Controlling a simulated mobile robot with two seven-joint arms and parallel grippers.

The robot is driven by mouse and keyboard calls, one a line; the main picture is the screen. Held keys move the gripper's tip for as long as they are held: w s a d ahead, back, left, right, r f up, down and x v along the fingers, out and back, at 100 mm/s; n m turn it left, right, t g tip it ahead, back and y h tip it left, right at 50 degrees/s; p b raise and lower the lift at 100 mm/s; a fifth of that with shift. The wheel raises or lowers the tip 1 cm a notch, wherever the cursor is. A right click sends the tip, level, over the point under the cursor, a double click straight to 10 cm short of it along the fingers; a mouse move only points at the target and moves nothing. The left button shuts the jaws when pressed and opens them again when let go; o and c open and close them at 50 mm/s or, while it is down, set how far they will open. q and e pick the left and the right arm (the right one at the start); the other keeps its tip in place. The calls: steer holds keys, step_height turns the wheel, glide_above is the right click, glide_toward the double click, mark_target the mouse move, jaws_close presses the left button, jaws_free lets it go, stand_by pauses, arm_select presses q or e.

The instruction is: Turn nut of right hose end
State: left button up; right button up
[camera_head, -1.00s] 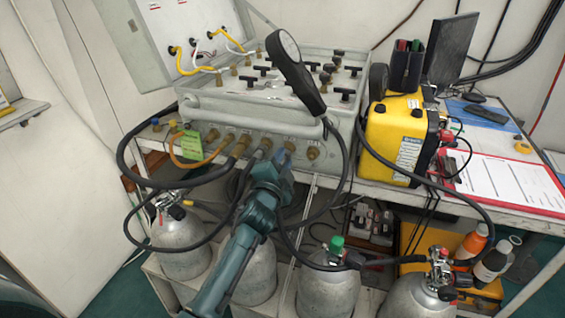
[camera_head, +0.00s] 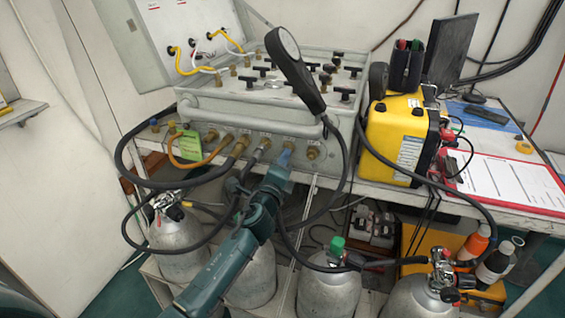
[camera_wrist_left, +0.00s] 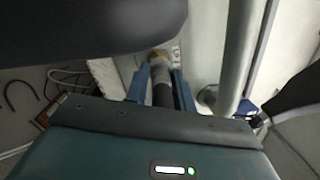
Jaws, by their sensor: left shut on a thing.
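My left gripper (camera_head: 284,160) is at the front of the grey air panel (camera_head: 235,105), at the right part of its row of brass fittings. In the left wrist view its two blue fingers (camera_wrist_left: 161,92) stand on either side of a dark hose end (camera_wrist_left: 162,94), shut on it. A grey and brass-coloured nut or fitting (camera_wrist_left: 160,58) shows just beyond the fingertips. In the head view the gripper hides the held hose end. A bare-looking brass fitting (camera_head: 312,152) sits just to its right. My right gripper is out of view.
A black gauge (camera_head: 285,55) and its hose hang close above and right of the gripper. Other hoses (camera_head: 200,178) loop at the left. Gas cylinders (camera_head: 328,292) stand below. A yellow case (camera_head: 395,138) stands on the table to the right.

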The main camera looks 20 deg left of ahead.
arm_select(q)
steer(key=shift+f+m, duration=0.4)
steer(key=shift+m, duration=0.3)
steer(key=o, duration=0.6)
steer(key=shift+c, duration=0.2)
steer(key=o, duration=0.4)
steer(key=shift+r, duration=0.25)
steer(key=shift+o, duration=0.2)
steer(key=shift+s, duration=0.1)
steer(key=s+f, duration=0.1)
steer(key=s, duration=1.2)
steer(key=shift+s+d+f, duration=0.1)
